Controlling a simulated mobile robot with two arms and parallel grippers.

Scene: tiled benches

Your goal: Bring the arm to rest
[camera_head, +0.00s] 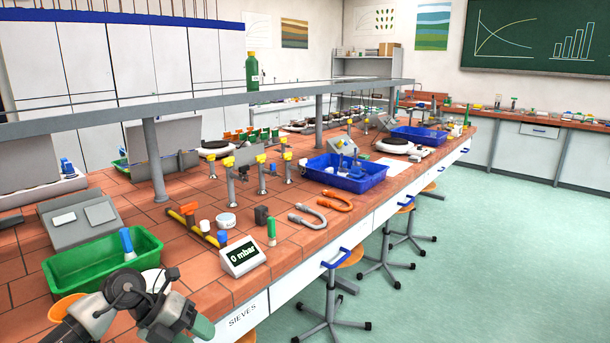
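Grey links and a dark round joint of one of my arms (126,287) show at the bottom left, in front of the green tray (142,247) and over the near edge of the tiled bench (284,260). The arm looks folded, with its lower part cut off by the bottom edge of the picture. I cannot make out gripper fingers on it. No second arm shows. I see nothing held.
Near the arm stand a "0 mbar" display (243,256), a grey box (82,217), a blue-capped bottle (127,243) and horseshoe magnets (307,216). A blue tray (345,176) sits further back. Stools (331,322) line the bench front. The green floor (500,250) at right is clear.

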